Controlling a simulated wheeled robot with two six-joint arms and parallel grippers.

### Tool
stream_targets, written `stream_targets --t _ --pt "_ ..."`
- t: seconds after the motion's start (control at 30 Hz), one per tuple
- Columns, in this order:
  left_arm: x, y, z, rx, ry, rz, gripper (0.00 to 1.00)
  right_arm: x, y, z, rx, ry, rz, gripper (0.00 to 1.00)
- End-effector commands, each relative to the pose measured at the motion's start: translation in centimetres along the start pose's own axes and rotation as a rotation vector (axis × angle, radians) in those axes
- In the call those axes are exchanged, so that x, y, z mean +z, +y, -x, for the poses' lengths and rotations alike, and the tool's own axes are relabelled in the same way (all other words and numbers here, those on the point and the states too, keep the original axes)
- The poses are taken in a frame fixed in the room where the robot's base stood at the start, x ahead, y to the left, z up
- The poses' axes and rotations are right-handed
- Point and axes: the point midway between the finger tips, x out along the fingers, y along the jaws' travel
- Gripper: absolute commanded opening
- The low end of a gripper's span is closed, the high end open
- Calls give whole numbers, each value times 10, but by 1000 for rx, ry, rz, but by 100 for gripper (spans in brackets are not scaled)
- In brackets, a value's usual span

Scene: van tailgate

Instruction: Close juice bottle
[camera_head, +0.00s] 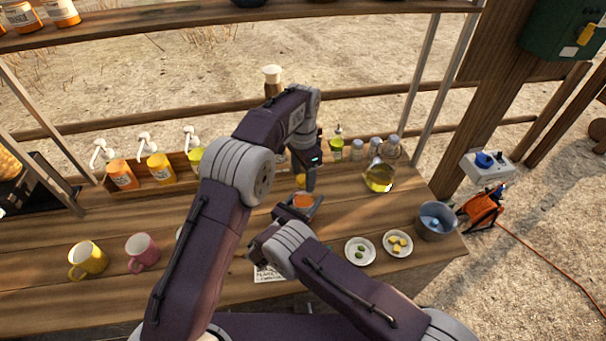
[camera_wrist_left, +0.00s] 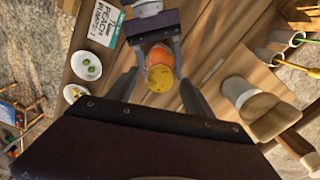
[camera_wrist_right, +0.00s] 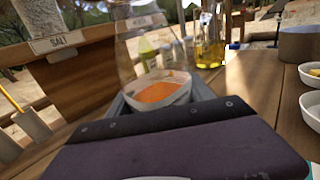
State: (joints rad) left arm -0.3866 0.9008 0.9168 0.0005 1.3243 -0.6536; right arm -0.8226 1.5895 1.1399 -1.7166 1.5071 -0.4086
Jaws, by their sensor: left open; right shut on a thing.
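The juice bottle (camera_head: 302,201) has clear walls and orange juice low inside. My right gripper (camera_head: 298,209) is shut on it above the counter. The juice also shows close up in the right wrist view (camera_wrist_right: 160,93). A round yellow cap (camera_wrist_left: 160,81) appears over the bottle's top in the left wrist view; I cannot tell whether it is seated. It shows as a small yellow patch in the head view (camera_head: 300,180). My left gripper (camera_wrist_left: 158,92) points down from above, open, with its fingers either side of the cap, apparently apart from it.
Two small plates, one (camera_head: 360,251) with green bits and one (camera_head: 398,244) with yellow bits, lie right of my right gripper. A metal pot (camera_head: 435,221) stands at the right edge. An oil jug (camera_head: 379,177) stands behind. Mugs (camera_head: 142,252) stand at the left.

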Motion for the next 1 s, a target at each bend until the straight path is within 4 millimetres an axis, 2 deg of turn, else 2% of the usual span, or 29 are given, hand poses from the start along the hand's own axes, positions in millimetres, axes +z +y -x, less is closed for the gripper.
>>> stream_targets --t 0.13,0.37,0.5,0.87,0.9,0.97,1.0 --pt "-1 -1 10 -2 3 0 60 0 0 0 0 0 0 0" --pt "-1 -1 53 -3 4 0 60 0 0 0 0 0 0 0" --pt "-1 -1 68 -1 1 0 60 0 0 0 0 0 0 0" --pt "0 0 75 0 0 0 60 0 0 0 0 0 0 0" --pt "0 0 75 0 0 0 60 0 0 0 0 0 0 68" --pt "0 0 75 0 0 0 60 0 0 0 0 0 0 85" --pt "0 0 75 0 0 0 60 0 0 0 0 0 0 85"
